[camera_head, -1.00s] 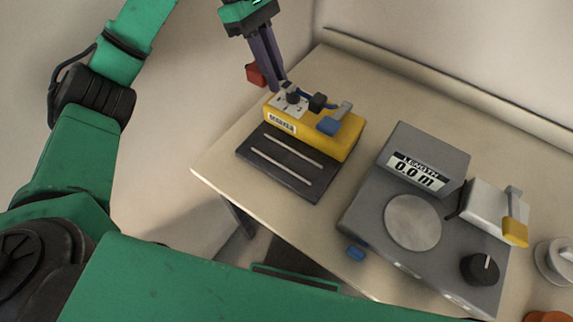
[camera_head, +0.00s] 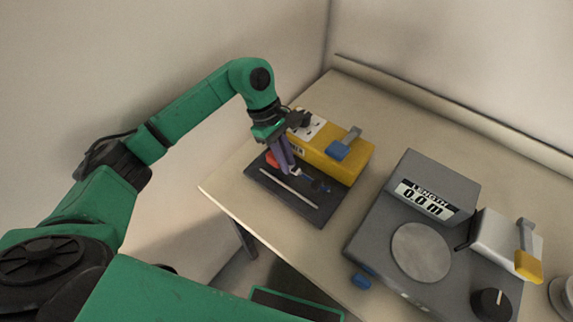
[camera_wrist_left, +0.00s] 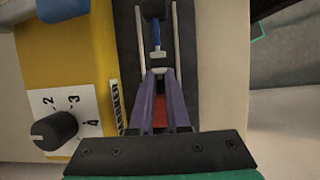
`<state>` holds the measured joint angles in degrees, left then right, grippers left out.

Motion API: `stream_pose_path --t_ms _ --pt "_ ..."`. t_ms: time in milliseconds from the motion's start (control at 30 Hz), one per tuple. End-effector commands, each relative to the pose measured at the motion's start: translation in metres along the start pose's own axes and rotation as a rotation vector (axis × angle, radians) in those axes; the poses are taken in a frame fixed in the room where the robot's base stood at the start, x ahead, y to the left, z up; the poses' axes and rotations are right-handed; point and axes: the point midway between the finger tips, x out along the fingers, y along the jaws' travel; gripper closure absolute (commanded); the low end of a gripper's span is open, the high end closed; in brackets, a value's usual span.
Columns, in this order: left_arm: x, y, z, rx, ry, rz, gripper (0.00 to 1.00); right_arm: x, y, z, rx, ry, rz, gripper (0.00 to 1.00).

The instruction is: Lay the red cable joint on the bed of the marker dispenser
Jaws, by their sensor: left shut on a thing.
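The marker dispenser (camera_head: 338,165) is a yellow block with a dark flat bed (camera_head: 318,214) in front, crossed by two pale rails. My left gripper (camera_head: 290,170) points down over the bed, its purple fingers shut on the red cable joint (camera_head: 272,158). The red end shows left of the fingers, and a blue and black end reaches out to the right. In the left wrist view the fingers (camera_wrist_left: 159,73) hold the joint (camera_wrist_left: 160,112) between the rails, roughly parallel to them. I cannot tell whether it touches the bed. My right gripper is not in view.
A grey length meter (camera_head: 374,228) reading 0.0 m stands to the right, with a round plate and a black knob. The dispenser's blue-ended lever (camera_head: 341,150) rises on its top. Bare table lies behind both devices, and the table's front edge is close to the bed.

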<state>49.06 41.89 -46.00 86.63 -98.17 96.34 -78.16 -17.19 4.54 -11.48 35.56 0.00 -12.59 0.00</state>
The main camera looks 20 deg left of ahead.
Motion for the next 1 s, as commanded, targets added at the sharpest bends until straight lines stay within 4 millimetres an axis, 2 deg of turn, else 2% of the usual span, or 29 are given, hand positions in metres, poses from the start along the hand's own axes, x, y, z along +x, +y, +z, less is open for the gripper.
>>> stream_pose_path --t_ms 100,167,467,500,533,833,933,1000 --pt "0.021 -0.001 -0.008 -0.003 -0.003 -0.004 1.0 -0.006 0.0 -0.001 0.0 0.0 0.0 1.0" --pt "0.027 -0.001 -0.011 -0.001 -0.001 -0.002 1.0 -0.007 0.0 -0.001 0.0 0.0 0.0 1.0" --pt "0.032 0.0 -0.013 0.0 0.0 0.0 1.0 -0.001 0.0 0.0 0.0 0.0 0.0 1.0" --pt "0.031 0.0 -0.013 0.0 0.001 0.0 0.78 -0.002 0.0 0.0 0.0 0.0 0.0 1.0" --pt "0.031 0.0 -0.013 0.0 0.001 0.0 0.73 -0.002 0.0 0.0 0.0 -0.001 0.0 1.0" --pt "0.029 0.0 -0.012 0.0 0.0 0.0 0.73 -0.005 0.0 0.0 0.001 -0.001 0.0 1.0" --pt "0.017 0.001 -0.011 -0.001 0.002 0.002 0.73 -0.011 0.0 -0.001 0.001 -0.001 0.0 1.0" --pt "0.001 0.001 -0.011 -0.001 0.001 0.003 0.73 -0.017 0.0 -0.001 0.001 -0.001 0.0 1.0"
